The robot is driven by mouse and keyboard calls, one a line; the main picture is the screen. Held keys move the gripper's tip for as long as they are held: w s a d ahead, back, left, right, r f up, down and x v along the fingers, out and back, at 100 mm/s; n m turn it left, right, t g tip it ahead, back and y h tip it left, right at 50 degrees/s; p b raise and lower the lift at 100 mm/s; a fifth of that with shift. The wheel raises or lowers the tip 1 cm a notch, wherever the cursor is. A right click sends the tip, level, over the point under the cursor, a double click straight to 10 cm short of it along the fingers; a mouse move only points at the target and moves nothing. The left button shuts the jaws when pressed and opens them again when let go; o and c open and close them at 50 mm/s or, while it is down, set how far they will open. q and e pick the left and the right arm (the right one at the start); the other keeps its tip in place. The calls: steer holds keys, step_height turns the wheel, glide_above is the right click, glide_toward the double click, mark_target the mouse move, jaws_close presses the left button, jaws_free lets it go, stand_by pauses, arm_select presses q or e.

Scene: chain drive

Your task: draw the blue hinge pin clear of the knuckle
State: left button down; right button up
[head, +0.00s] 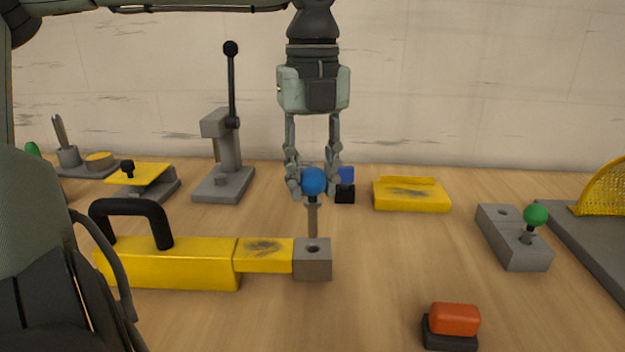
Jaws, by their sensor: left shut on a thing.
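The blue hinge pin has a round blue ball head (313,181) and a grey shank (312,220) hanging upright below it. My left gripper (314,188) comes down from above and is shut on the blue head. The knuckle (313,266) is a grey block at the right end of a yellow hinge leaf (264,255). The round hole in its top shows dark and open. The pin's lower end shows at the block's far top edge, apart from the hole. My right gripper is not in view.
A yellow block with a black handle (170,262) adjoins the leaf on the left. A lever press (225,165) and a yellow tray-like block (411,196) stand behind. A grey block with a green knob (535,215) and a red button (455,319) are right. Bare table lies between.

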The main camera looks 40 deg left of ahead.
arm_select(q)
steer(key=shift+r, duration=1.9)
